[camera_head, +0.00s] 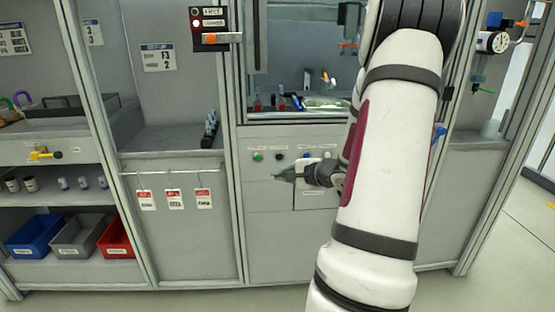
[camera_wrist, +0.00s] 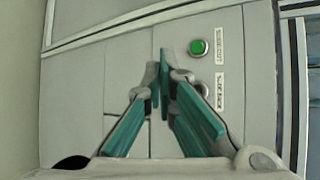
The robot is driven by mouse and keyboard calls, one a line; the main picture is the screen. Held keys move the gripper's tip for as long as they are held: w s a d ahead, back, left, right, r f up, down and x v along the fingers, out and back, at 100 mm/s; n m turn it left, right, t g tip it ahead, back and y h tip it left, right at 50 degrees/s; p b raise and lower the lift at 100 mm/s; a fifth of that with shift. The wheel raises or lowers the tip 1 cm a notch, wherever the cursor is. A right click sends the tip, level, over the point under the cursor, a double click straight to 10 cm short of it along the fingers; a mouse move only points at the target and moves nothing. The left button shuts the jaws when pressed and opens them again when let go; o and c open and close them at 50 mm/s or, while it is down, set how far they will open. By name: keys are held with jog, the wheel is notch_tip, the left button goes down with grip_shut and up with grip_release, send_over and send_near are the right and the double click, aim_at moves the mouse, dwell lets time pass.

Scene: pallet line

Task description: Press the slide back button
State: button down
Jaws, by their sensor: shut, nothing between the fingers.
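A row of push buttons sits on the grey panel below the window. A green button (camera_head: 257,156) is at its left end, with a dark button (camera_head: 280,157) to its right; the small labels are too blurred to read surely. My gripper (camera_head: 277,175) is shut and empty, its tips just below the dark button. In the wrist view the green button (camera_wrist: 198,47) is clear of my gripper (camera_wrist: 160,78). A second button (camera_wrist: 184,76) beside it is partly hidden behind the fingers. I cannot tell whether the fingertips touch the panel.
Another button (camera_head: 305,155) is further right, close to my arm, which hides the panel beyond. Red-and-white tags (camera_head: 174,199) hang from a rail at left. Above is a window opening with a tray (camera_head: 325,103). Blue, grey and red bins stand on the lower left shelf.

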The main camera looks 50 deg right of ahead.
jog(key=shift+w+d+p, duration=0.55)
jog(key=shift+w+d, duration=0.85)
jog(key=shift+d, duration=0.25)
jog(key=shift+w+d+p, duration=0.55)
jog(key=shift+w+d, duration=0.85)
jog(key=shift+d, duration=0.25)
jog(key=shift+w+d, duration=0.1)
jog(key=shift+w+d+b, duration=0.15)
jog(key=shift+d+b, duration=0.1)
jog(key=shift+b, duration=0.1)
jog(key=shift+w+d, duration=0.3)
jog(key=shift+s, duration=0.1)
jog(key=shift+s+a+b, duration=0.5)
jog(key=shift+a+b, duration=0.1)
jog(key=shift+b, duration=0.2)
jog(key=shift+a, duration=0.1)
jog(key=shift+s+a+b, duration=1.45)
jog(key=shift+s+a, duration=0.15)
jog(key=shift+a, duration=0.25)
